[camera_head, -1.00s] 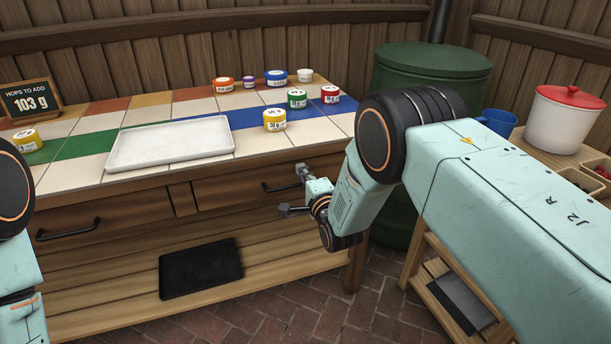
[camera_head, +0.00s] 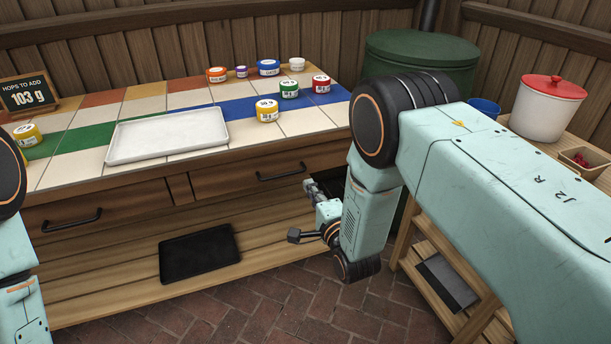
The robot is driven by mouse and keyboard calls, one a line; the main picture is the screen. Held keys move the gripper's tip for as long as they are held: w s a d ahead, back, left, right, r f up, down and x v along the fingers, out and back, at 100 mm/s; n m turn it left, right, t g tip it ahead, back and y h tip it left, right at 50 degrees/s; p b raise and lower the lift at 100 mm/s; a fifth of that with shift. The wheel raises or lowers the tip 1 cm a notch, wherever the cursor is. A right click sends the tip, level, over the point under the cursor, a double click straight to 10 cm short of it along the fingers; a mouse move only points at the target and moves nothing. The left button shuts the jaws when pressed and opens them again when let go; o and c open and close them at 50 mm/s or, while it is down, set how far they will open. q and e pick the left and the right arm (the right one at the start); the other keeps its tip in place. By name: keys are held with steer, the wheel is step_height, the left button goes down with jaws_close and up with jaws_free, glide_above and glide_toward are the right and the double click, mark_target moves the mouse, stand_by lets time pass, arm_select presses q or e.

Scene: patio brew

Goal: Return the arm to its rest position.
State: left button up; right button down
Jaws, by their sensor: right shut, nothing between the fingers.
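My right arm (camera_head: 480,165) reaches in from the right and bends down in front of the counter's right end. Its gripper (camera_head: 308,212) hangs low beside the right drawer, in front of the counter's open lower part. It is shut and holds nothing. It appears apart from the drawer handle (camera_head: 281,176). Part of my left arm (camera_head: 15,270) shows at the left edge; its gripper is out of view.
A tiled counter (camera_head: 75,177) holds a white tray (camera_head: 168,138), several small jars and a sign (camera_head: 28,97). A black tray (camera_head: 200,254) lies on the lower shelf. A green barrel (camera_head: 420,62) and a side table with a red-lidded pot (camera_head: 546,108) stand at the right.

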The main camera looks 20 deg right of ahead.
arm_select(q)
steer(key=shift+w, duration=0.1)
arm_select(e)
steer(key=shift+s, duration=0.15)
steer(key=s+d+f+n+g+h, duration=0.1)
steer(key=s+d+f+n+g, duration=0.2)
steer(key=s+f+n+g, duration=1.05)
arm_select(q)
step_height(320, 180, up, 3)
steer(key=shift+f+p, duration=0.2)
steer(key=shift+p, duration=1.05)
arm_select(e)
steer(key=s+d+n+g, duration=0.2)
steer(key=s+n+g, duration=0.1)
steer(key=s, duration=2.7)
steer(key=shift+s+r+g+h, duration=0.25)
steer(key=shift+g+h, duration=0.15)
steer(key=shift+g, duration=0.35)
steer(key=shift+w, duration=0.1)
arm_select(q)
steer(key=shift+c, duration=0.4)
